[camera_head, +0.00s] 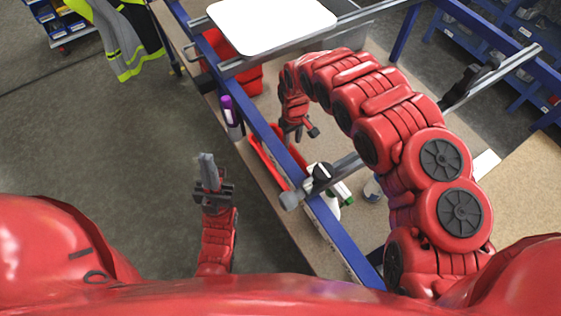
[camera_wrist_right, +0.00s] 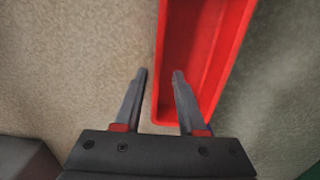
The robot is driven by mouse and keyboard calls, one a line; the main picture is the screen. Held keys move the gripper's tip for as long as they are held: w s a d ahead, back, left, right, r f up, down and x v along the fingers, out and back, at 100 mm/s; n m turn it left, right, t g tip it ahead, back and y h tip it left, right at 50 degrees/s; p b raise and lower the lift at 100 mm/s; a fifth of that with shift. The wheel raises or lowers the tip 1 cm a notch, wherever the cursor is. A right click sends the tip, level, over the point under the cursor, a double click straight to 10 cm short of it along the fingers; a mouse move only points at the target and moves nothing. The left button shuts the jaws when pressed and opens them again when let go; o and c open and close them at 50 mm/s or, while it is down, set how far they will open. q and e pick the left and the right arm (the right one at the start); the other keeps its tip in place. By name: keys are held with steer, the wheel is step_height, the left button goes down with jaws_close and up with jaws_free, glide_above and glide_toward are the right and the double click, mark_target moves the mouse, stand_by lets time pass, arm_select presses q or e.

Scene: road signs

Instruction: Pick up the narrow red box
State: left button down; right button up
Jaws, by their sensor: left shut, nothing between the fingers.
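The narrow red box (camera_head: 281,172) is an open tray on the workbench, below my right gripper in the head view. In the right wrist view the narrow red box (camera_wrist_right: 205,50) runs up from the middle toward the top. My right gripper (camera_wrist_right: 161,73) is open and empty. In that view its left finger is outside the box's left wall and its right finger overlaps the box's inside; contact cannot be told. The right gripper also shows in the head view (camera_head: 298,132). My left gripper (camera_head: 207,158) is shut and empty, over the floor left of the bench.
A larger red bin (camera_head: 240,68) stands farther back on the bench. A purple-capped bottle (camera_head: 229,112) is by the blue bench frame (camera_head: 262,122). A white bottle with green (camera_head: 342,190) and a metal rail (camera_head: 345,166) lie near the box. A white board (camera_head: 270,22) is at the top.

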steer(key=f, duration=0.5)
steer(key=shift+s+d, duration=0.2)
jaws_close()
stand_by(1.1)
